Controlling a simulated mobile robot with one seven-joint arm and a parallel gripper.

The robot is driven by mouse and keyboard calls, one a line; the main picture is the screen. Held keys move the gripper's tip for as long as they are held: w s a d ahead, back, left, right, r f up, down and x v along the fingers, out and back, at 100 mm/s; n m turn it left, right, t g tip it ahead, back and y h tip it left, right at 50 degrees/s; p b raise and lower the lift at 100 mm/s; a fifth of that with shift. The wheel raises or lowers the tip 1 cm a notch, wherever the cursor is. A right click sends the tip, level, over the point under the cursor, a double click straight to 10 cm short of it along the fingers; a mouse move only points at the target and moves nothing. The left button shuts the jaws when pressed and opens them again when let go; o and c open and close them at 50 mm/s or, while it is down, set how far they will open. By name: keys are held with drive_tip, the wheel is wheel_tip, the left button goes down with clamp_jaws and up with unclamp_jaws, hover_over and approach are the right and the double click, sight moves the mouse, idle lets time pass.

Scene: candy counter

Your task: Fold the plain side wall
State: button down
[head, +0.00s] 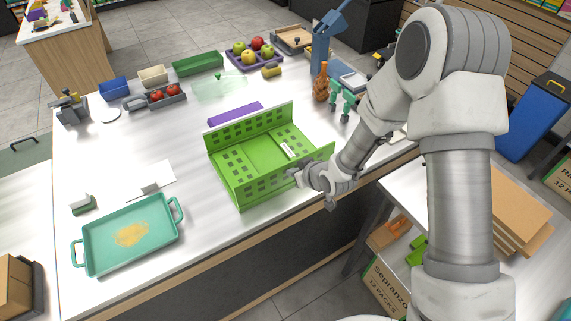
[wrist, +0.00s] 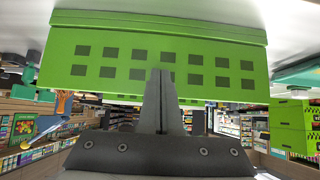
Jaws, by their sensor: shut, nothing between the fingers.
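A bright green folding crate (head: 262,148) sits on the counter in the head view. Its far wall (head: 250,124) and near wall (head: 262,184) stand up, both with rows of square holes. Inside lie green panels, one with a small white label (head: 289,150). I cannot tell clearly which panel is the plain side wall, or how it stands. My gripper (head: 296,175) is outside the near wall, close to its right half. In the wrist view, the holed wall (wrist: 120,62) fills the upper part. The shut, empty fingers (wrist: 162,78) point at it; contact cannot be told.
A teal tray (head: 150,215) stands at the front left of the counter (head: 150,150). A purple block (head: 235,113) lies just behind the crate. Counter left of the crate is mostly clear.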

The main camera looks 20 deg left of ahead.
drive_tip(key=shift+w+a+r, duration=0.1)
drive_tip(key=shift+w+a, duration=0.25)
drive_tip(key=shift+w+a+b, duration=0.3)
drive_tip(key=shift+a+b, duration=0.1)
idle(0.3)
